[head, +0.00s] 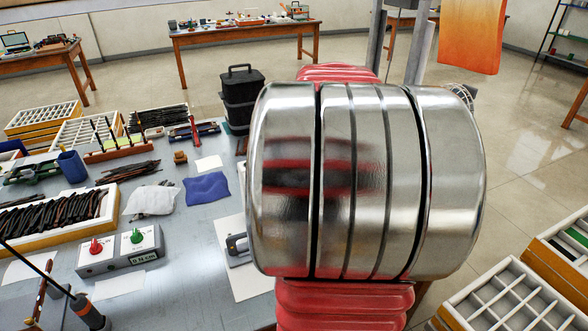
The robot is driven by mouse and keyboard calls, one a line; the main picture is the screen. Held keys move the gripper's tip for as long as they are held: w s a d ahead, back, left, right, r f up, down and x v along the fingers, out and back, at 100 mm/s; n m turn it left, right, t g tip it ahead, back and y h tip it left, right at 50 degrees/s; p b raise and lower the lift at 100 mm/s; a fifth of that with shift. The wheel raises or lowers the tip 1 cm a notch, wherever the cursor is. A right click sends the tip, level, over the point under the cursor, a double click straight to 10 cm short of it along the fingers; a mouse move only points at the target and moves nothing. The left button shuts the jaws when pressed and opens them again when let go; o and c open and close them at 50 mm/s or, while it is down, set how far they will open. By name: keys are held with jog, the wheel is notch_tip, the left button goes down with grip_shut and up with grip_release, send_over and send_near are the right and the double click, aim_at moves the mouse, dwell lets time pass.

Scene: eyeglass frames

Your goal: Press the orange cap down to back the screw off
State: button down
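My own arm, a large shiny metal joint with red ribbed sleeves, fills the middle of the head view and hides part of the bench behind it. My gripper is not in view. No screw can be made out. A grey control box (122,258) with a red knob (95,246), a green knob (137,237) and a small display stands behind it.
The grey-blue bench (185,293) holds a tray of dark frame parts (50,222), a blue cloth (207,188), a white cloth (152,199) and a blue cup (72,166). A black case (242,85) stands at the back. Compartment trays (512,292) are at lower right.

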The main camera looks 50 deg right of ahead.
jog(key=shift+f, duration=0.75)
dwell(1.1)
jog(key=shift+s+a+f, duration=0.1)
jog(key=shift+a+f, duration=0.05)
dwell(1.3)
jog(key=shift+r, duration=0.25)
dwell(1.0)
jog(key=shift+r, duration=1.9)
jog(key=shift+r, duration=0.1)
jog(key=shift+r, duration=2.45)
